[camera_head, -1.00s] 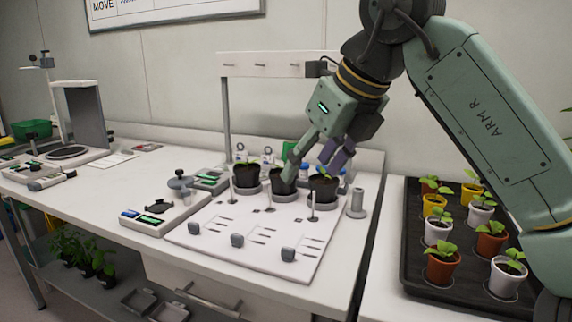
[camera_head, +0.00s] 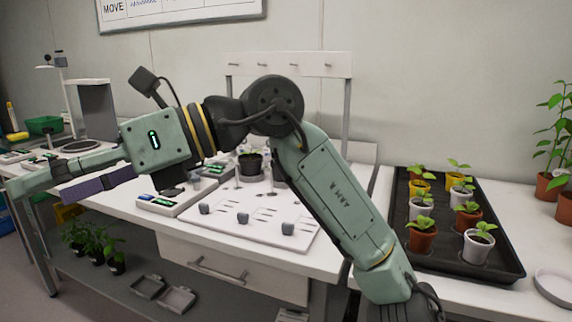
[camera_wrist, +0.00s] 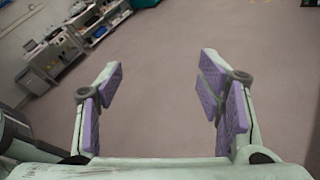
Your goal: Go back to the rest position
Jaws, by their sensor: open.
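My gripper (camera_head: 62,186) is stretched out to the left in the head view, in front of the left part of the bench. Its fingers are apart with nothing between them. In the wrist view my gripper (camera_wrist: 165,100) is open and empty, with purple pads on both fingers, over bare floor. My arm crosses the middle of the head view and hides part of the bench.
The white bench (camera_head: 135,207) carries a white board (camera_head: 265,226) with dark pots (camera_head: 251,162) behind it. A black tray (camera_head: 510,262) of potted seedlings stands at right. Plants (camera_head: 92,238) sit on the lower shelf. The floor (camera_wrist: 170,45) is clear.

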